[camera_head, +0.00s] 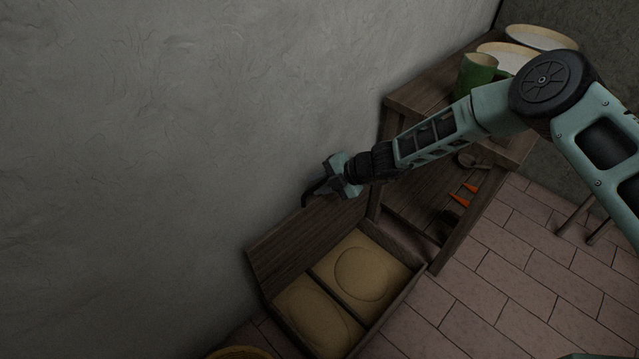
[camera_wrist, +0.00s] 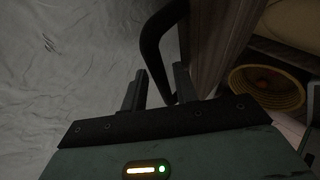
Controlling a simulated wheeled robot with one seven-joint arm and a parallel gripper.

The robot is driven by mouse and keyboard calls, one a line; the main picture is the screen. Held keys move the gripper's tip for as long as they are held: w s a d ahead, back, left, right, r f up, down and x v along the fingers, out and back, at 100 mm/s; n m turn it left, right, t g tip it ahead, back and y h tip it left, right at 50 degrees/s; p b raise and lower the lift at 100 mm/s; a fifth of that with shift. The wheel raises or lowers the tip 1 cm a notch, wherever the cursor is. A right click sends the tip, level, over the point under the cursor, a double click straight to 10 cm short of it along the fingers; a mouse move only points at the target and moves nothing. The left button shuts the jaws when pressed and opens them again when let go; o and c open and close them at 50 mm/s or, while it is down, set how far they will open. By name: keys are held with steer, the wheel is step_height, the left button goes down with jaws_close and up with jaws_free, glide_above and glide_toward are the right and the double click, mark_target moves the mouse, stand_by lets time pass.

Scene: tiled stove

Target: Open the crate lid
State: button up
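The wooden crate (camera_head: 394,305) stands on the floor against the wall, with two tan rounded sacks or loaves inside. Its lid (camera_head: 300,245) is swung up and leans back near the wall, so the inside is exposed. My gripper (camera_head: 322,188) is at the lid's upper edge. Exact finger contact is hard to see. The lid's wooden face (camera_wrist: 208,45) runs along the right of the fingers.
A wooden shelf (camera_head: 400,103) beside the crate holds a green mug (camera_head: 474,76) and plates (camera_head: 540,38); orange-handled items (camera_head: 462,200) lie lower. A yellow round basket (camera_head: 240,352) stands near the crate's front left. Tiled floor at right is mostly clear.

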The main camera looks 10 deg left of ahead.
steer(key=shift+s+d+f, duration=0.1)
steer(key=shift+f, duration=0.1)
steer(key=p+v, duration=0.2)
steer(key=v, duration=1.5)
steer(key=shift+r, duration=0.35)
steer(key=s+a+r+n+g+h+p, duration=0.25)
steer(key=s+r+n+h+p, duration=0.2)
steer(key=s+r+n, duration=1.65)
steer(key=s+d+r+n+h+p, duration=0.1)
steer(key=s+d+r+n, duration=0.2)
steer(key=n, duration=0.6)
steer(key=s+d+r+n+t+h+p, duration=0.1)
steer(key=s+d+r+n, duration=0.3)
steer(key=n, duration=0.5)
steer(key=s+d+r+n+h+p, duration=0.3)
steer(key=s+d+n, duration=0.1)
steer(key=n, duration=0.6)
steer(key=shift+d+r, duration=0.3)
steer(key=shift+d, duration=0.45)
